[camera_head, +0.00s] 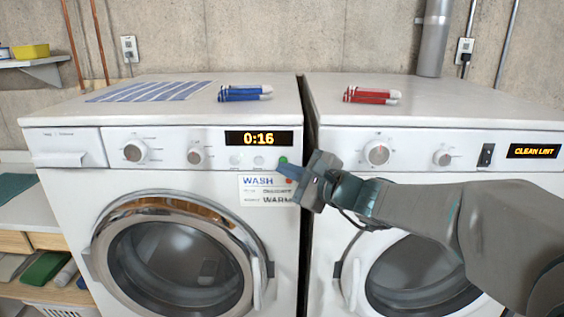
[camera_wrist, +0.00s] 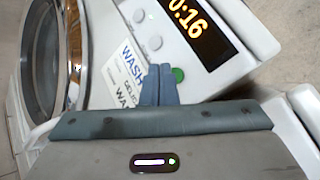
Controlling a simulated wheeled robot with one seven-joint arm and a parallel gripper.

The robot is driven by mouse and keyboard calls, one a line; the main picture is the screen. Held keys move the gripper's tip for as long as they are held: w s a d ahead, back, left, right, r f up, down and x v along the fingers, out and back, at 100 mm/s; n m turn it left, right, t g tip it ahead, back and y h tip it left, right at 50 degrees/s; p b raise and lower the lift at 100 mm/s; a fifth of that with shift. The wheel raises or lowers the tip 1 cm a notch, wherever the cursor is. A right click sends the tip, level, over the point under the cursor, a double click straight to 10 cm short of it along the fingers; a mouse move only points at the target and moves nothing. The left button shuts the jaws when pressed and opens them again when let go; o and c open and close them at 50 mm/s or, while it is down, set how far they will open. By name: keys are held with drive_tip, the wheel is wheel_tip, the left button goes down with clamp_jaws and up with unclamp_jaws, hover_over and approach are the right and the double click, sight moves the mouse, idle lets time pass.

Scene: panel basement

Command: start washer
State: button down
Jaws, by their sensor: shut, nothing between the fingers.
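The washer (camera_head: 170,178) is the white front-loader on the left, with its round door (camera_head: 172,255) shut. Its display (camera_head: 258,138) reads 0:16 in yellow, and also shows in the wrist view (camera_wrist: 190,28). A green button (camera_head: 283,160) sits below the display's right end, with a red button (camera_head: 290,181) just under it. My gripper (camera_head: 280,168) is shut and empty, its fingertips right by the green button. In the wrist view the closed fingers (camera_wrist: 158,82) point at the panel beside the green button (camera_wrist: 178,75). I cannot tell whether they touch it.
A second machine (camera_head: 430,152) on the right shows "CLEAN LINT". A label (camera_head: 258,184) reading WASH and WARM is below the washer's buttons. Blue-striped rolls (camera_head: 245,93), red-striped rolls (camera_head: 372,95) and a striped cloth (camera_head: 150,91) lie on top. A shelf stands at the far left.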

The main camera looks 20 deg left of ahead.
drive_tip(key=shift+w, duration=0.1)
idle(0.4)
drive_tip(key=shift+w+a+b, duration=0.1)
drive_tip(key=shift+w+b, duration=0.2)
drive_tip(key=shift+w, duration=0.05)
